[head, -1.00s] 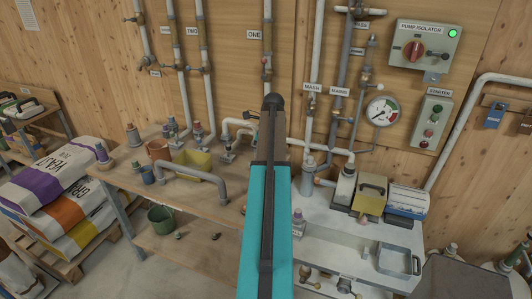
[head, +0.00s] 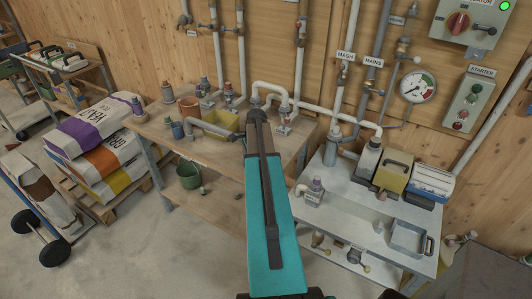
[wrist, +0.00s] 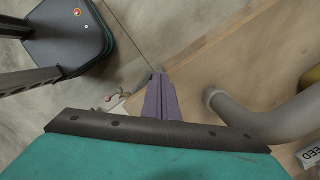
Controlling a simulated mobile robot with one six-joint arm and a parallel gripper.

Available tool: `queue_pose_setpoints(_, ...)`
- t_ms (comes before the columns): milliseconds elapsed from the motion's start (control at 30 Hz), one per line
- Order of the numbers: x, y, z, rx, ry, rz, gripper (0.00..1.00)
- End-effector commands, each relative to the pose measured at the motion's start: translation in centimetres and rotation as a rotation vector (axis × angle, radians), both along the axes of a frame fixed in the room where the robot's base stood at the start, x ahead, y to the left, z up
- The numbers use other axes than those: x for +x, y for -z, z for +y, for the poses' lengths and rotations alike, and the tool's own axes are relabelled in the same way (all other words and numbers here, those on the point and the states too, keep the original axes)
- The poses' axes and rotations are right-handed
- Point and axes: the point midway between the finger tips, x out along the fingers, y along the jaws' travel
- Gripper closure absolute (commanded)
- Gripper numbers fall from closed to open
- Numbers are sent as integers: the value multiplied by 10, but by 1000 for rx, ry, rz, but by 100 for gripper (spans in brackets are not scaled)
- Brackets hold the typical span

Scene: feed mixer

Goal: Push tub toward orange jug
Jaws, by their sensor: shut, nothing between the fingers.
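The yellow tub (head: 229,119) sits on the wooden bench (head: 215,154), partly behind a grey curved pipe. The orange-brown jug (head: 189,107) stands upright on the bench, just left of the tub and apart from it. In the head view my teal arm reaches over the bench's right part and my gripper is hidden. In the wrist view my gripper (wrist: 160,98) shows purple fingers, closed together and empty, over the bench's edge. A yellow patch at the right edge of that view may be the tub. The jug cannot be made out there.
The grey curved pipe (wrist: 250,115) lies right of my fingers in the wrist view. A blue cup (head: 178,130) stands in front of the jug. A green bucket (head: 189,176) is on the lower shelf. A metal table (head: 345,215) stands at right.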

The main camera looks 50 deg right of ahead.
Motion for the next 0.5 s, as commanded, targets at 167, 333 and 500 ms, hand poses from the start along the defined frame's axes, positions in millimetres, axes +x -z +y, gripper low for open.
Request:
queue_pose_setpoints(167, 12, 50, 71, 15, -242, 21, 100)
queue_pose_setpoints(333, 14, 95, 138, 32, -484, 37, 100)
queue_pose_setpoints(500, 5, 137, 205, 56, -734, 51, 100)
